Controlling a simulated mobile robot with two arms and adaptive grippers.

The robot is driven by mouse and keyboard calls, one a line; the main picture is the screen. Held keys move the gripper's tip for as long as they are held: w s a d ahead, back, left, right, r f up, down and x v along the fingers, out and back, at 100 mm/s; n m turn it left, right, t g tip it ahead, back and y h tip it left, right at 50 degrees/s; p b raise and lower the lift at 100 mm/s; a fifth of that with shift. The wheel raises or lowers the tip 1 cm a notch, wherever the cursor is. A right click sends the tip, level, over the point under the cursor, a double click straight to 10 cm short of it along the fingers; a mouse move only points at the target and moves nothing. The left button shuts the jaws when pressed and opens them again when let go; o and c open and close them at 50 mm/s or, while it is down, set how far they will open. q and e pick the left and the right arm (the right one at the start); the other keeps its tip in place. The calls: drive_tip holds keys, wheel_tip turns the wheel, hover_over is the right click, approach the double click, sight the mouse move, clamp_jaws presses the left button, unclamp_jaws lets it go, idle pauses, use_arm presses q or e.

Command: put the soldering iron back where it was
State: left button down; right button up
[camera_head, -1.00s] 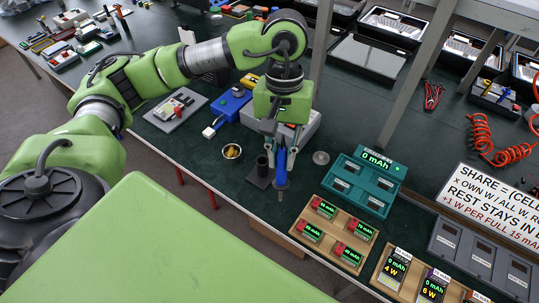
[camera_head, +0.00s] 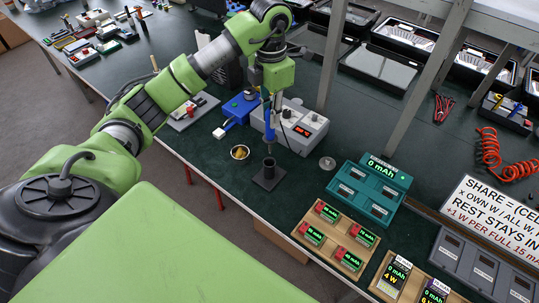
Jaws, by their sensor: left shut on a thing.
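My left gripper (camera_head: 271,99) is shut on the soldering iron (camera_head: 269,130). The iron has a blue handle, is held upright and its thin tip points down. A black stand with a square base and a round upright cup (camera_head: 269,170) is on the green bench below the iron. The tip looks just above the cup's mouth; whether it has entered cannot be told. My right gripper is out of view.
A grey soldering station (camera_head: 300,135) with a red display is just behind the iron. A bowl (camera_head: 240,152) is left of the stand, and a small round dish (camera_head: 327,163) is to the right. A teal charger (camera_head: 369,187) and wooden trays (camera_head: 337,240) lie to the right. A shelf post (camera_head: 414,75) rises behind.

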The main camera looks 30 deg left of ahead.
sight(270, 150)
use_arm(q)
drive_tip(key=shift+a+f, duration=0.15)
drive_tip(key=shift+f, duration=0.2)
drive_tip(key=shift+n, duration=0.3)
wheel_tip(270, 150, down, 9)
drive_tip(key=p, duration=0.3)
drive_tip(key=shift+f, duration=0.3)
drive_tip(key=shift+f+b, duration=0.3)
drive_tip(key=shift+b, duration=0.05)
drive_tip(key=c, duration=1.9)
unclamp_jaws()
drive_tip(key=shift+r, duration=0.1)
